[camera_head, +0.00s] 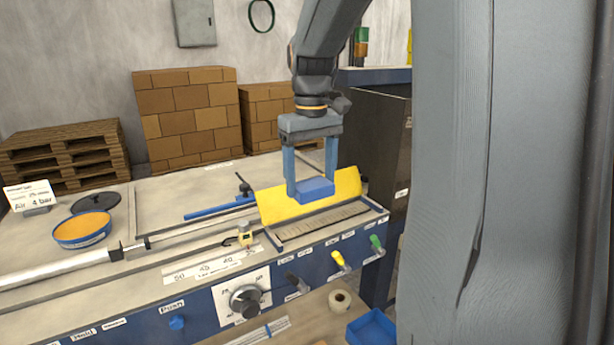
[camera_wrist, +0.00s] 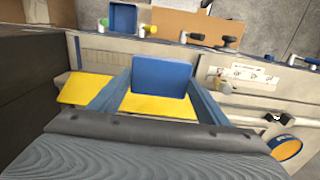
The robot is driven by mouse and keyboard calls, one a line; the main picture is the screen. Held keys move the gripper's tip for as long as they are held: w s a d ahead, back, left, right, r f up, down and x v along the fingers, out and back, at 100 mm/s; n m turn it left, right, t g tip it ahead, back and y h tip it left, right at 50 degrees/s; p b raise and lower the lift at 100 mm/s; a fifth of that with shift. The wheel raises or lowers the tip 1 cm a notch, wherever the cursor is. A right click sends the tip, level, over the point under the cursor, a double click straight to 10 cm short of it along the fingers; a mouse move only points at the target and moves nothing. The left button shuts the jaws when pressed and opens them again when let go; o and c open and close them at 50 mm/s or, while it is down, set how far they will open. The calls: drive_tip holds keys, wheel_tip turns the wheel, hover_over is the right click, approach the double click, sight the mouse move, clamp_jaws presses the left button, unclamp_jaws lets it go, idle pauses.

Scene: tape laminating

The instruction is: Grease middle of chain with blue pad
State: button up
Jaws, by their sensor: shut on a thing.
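My gripper (camera_head: 312,186) is shut on a blue pad (camera_head: 315,190), one finger at each side of it. The pad also shows between the fingers in the wrist view (camera_wrist: 161,76). The pad is over the front edge of a tilted yellow cover (camera_head: 345,184), above a long slot with a grey, ridged strip (camera_head: 322,222) that looks like the chain. The pad seems just above the strip; I cannot tell whether they touch. In the wrist view the yellow cover (camera_wrist: 158,106) lies behind the pad, and the pad hides part of the slot.
A bowl with orange contents (camera_head: 83,229) and a black lid (camera_head: 96,203) stand at the left of the bench. A blue bar (camera_head: 218,208) lies left of the cover. Knobs and levers (camera_head: 338,259) line the blue front panel. A tape roll (camera_head: 339,300) and blue bin (camera_head: 371,327) sit below.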

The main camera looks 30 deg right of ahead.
wheel_tip(320, 180, down, 6)
drive_tip(key=b, duration=0.5)
drive_tip(key=shift+r, duration=0.25)
drive_tip(key=shift+f+b, duration=0.4)
drive_tip(key=shift+f, duration=0.85)
drive_tip(key=shift+f, duration=0.65)
drive_tip(key=shift+d, duration=0.15)
